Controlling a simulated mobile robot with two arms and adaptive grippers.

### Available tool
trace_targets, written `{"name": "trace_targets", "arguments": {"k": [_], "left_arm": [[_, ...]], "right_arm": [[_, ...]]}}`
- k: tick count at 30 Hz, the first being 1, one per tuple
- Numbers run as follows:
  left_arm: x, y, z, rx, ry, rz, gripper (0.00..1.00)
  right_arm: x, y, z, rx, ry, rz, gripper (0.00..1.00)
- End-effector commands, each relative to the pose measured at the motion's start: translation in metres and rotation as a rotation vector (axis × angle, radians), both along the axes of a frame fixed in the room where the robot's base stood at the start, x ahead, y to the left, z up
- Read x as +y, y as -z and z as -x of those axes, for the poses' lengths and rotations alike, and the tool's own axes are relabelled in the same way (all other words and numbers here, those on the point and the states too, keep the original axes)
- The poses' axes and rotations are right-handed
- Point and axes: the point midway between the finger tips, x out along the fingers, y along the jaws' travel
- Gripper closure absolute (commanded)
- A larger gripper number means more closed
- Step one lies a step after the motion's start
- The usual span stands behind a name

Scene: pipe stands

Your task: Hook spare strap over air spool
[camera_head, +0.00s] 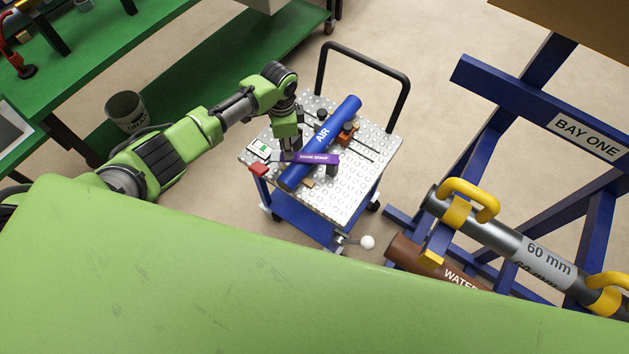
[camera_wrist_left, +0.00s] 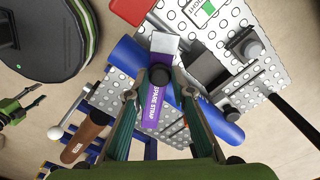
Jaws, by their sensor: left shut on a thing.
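The purple spare strap (camera_head: 318,158), with white lettering, shows above the cart in the head view. In the left wrist view the strap (camera_wrist_left: 152,108) lies between the fingers of my left gripper (camera_wrist_left: 160,78), which is shut on it. In the head view my left gripper (camera_head: 287,152) points down at the left side of the blue air spool (camera_head: 343,115). The spool lies slanted across the cart top. The strap crosses in front of the spool's lower part; I cannot tell whether they touch. In the left wrist view the spool (camera_wrist_left: 128,57) passes behind the fingers.
The perforated metal cart top (camera_head: 352,190) also bears dark clamp posts and a red block (camera_head: 258,169). A blue stand marked BAY ONE (camera_head: 587,138) holds a grey 60 mm pipe (camera_head: 500,240) at the right. A brown WATER pipe (camera_head: 415,258) lies below. A green bench (camera_head: 120,40) stands upper left.

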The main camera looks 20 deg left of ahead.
Motion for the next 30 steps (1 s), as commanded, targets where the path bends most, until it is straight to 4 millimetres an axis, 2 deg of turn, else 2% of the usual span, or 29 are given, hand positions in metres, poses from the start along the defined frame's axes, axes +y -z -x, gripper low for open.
{"name": "trace_targets", "arguments": {"k": [19,30], "left_arm": [[0.001,0.003,-0.039,-0.003,-0.002,0.001,0.86],[0.001,0.0,-0.045,0.0,0.0,0.0,0.86]], "right_arm": [[-0.001,0.04,0.0,0.0,0.0,0.001,0.58],[-0.001,0.043,0.0,0.0,0.0,0.001,0.58]]}}
